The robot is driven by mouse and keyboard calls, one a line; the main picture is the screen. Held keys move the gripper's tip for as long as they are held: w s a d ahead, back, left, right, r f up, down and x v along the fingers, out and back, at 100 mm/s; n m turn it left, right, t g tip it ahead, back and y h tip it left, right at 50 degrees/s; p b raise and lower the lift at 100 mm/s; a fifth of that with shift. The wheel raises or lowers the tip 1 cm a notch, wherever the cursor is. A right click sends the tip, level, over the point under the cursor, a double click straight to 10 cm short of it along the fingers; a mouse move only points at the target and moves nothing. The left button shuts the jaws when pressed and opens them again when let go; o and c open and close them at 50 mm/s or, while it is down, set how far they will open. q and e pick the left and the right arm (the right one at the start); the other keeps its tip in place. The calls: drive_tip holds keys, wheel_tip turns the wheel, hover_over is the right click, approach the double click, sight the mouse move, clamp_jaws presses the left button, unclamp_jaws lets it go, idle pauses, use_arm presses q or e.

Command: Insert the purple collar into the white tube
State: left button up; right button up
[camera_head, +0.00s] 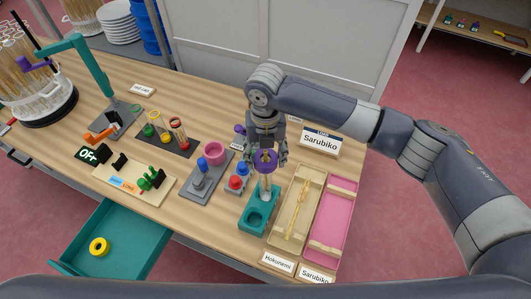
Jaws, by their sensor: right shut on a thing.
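My right gripper (266,157) is shut on the purple collar (265,167), fingers pointing down. The collar is held over the teal stand at the front of the table. A pale upright piece, which looks like the white tube (265,188), shows directly below the collar. It rises from the rear of the teal stand (257,222). I cannot tell whether the collar touches the tube or sits in its mouth. The gripper hides the collar's upper side. My left gripper is not in view.
Right of the stand are a tan tray (280,232) with a wheat ear (298,212) and a pink tray (334,218). An open teal drawer (128,232) holds a yellow ring (99,247).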

drive_tip(key=shift+f+b, duration=0.4)
drive_tip(key=shift+f, duration=0.8)
drive_tip(key=o, duration=0.9)
drive_tip(key=shift+c, duration=0.2)
drive_tip(key=shift+r, duration=0.25)
wheel_tip(320, 180, up, 12)
drive_tip(key=shift+f, duration=0.2)
